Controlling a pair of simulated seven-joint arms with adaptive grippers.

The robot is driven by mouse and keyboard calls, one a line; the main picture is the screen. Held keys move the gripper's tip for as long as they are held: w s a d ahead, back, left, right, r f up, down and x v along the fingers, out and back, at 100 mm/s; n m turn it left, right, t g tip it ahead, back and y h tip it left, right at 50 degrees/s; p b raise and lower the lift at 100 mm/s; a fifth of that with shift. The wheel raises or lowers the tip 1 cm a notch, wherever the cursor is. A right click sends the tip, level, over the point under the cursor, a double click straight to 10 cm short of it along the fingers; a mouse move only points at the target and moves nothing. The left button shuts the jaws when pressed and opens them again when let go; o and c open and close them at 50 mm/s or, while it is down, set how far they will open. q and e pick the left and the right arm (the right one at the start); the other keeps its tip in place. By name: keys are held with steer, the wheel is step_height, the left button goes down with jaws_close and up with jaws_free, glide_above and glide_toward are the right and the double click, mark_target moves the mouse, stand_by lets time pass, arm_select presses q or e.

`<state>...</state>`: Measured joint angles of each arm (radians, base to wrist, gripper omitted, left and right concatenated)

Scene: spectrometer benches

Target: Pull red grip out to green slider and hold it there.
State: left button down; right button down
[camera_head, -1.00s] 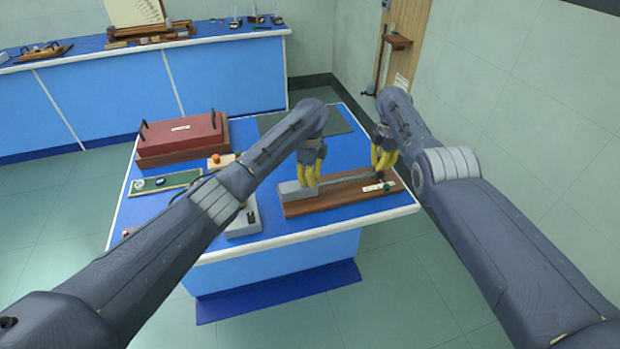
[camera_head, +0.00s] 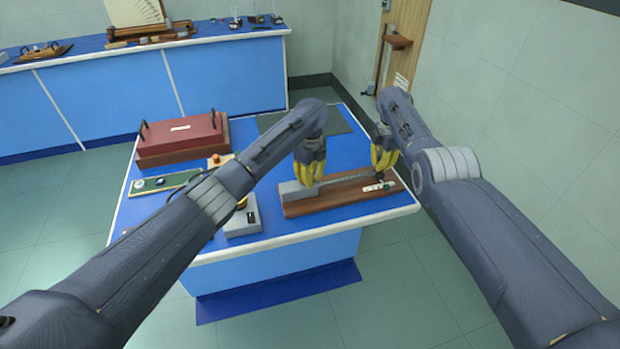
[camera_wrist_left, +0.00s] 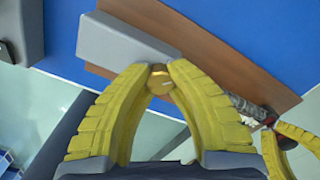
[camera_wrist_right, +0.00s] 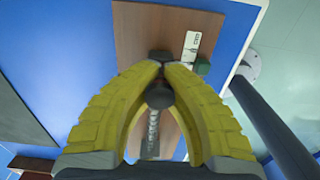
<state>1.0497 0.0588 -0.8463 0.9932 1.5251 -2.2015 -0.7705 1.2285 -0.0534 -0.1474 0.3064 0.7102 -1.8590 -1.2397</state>
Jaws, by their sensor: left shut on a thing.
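A wooden board (camera_head: 345,198) lies near the table's front right, with a grey block (camera_head: 296,190) at its left end and a metal spring (camera_head: 345,181) along it. My left gripper (camera_head: 308,181) is shut on a round brass-coloured knob (camera_wrist_left: 160,80) beside the block. My right gripper (camera_head: 380,171) is at the spring's right end, its fingers around a dark round knob (camera_wrist_right: 160,95); whether they grip it is unclear. A small reddish part (camera_wrist_left: 268,121) shows there in the left wrist view. The green slider (camera_wrist_right: 202,66) sits by the white scale card (camera_wrist_right: 192,44), just right of my right fingertips.
A red box with black handles (camera_head: 182,133) stands at the back left of the blue table. A green strip (camera_head: 165,182) and a grey instrument (camera_head: 242,222) lie left of the board. A dark mat (camera_head: 345,120) lies behind it.

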arm_select(q)
steer(key=shift+s+d, duration=0.15)
steer(key=shift+d, duration=0.25)
steer(key=c, duration=1.4)
jaws_free()
steer(key=shift+r, duration=0.1)
steer(key=o, duration=0.3)
steer(key=shift+a, duration=0.2)
step_height(320, 180, up, 12)
